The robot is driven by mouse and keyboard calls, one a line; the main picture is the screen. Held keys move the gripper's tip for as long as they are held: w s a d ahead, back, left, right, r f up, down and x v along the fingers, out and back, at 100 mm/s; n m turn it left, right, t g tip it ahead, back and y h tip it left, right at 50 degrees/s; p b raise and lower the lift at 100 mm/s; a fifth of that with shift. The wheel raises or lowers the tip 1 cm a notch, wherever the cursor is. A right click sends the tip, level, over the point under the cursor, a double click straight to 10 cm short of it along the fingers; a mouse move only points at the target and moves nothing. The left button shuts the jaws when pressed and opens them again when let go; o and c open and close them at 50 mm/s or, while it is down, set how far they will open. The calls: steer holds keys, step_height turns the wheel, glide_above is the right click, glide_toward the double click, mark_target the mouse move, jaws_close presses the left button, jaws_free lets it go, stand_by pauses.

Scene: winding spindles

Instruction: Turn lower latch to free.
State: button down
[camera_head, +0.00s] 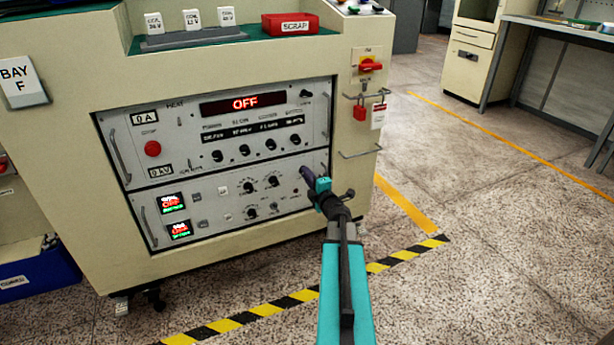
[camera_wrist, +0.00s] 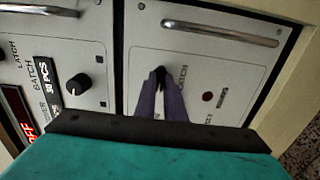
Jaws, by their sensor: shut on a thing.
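My gripper (camera_wrist: 160,78) has its two purple fingers closed on a small black latch knob (camera_wrist: 160,71) on a pale grey panel. Printed lettering beside the knob is partly readable as a latch label, but its position marks are too blurred to read. In the head view, my gripper (camera_head: 306,174) reaches the right part of the lower panel (camera_head: 222,205) and hides the latch there. Which way the knob points cannot be told, as the fingers cover most of it.
The upper panel (camera_head: 225,128) has a red "OFF" display, a red button (camera_head: 152,149) and several knobs. Another black knob (camera_wrist: 78,82) and metal handles (camera_wrist: 220,32) stand out near my gripper. A red switch (camera_head: 371,65) and hanging tags are at upper right. Floor at right is open.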

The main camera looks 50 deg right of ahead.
steer(key=shift+r+m+p, duration=0.15)
steer(key=shift+m+p, duration=0.25)
steer(key=shift+p, duration=0.35)
steer(key=m+p, duration=1.7)
steer(key=p, duration=0.4)
steer(key=shift+w, duration=0.1)
steer(key=c, duration=1.8)
jaws_free()
steer(key=shift+f, duration=0.2)
steer(key=shift+c, duration=0.2)
steer(key=shift+s, duration=0.2)
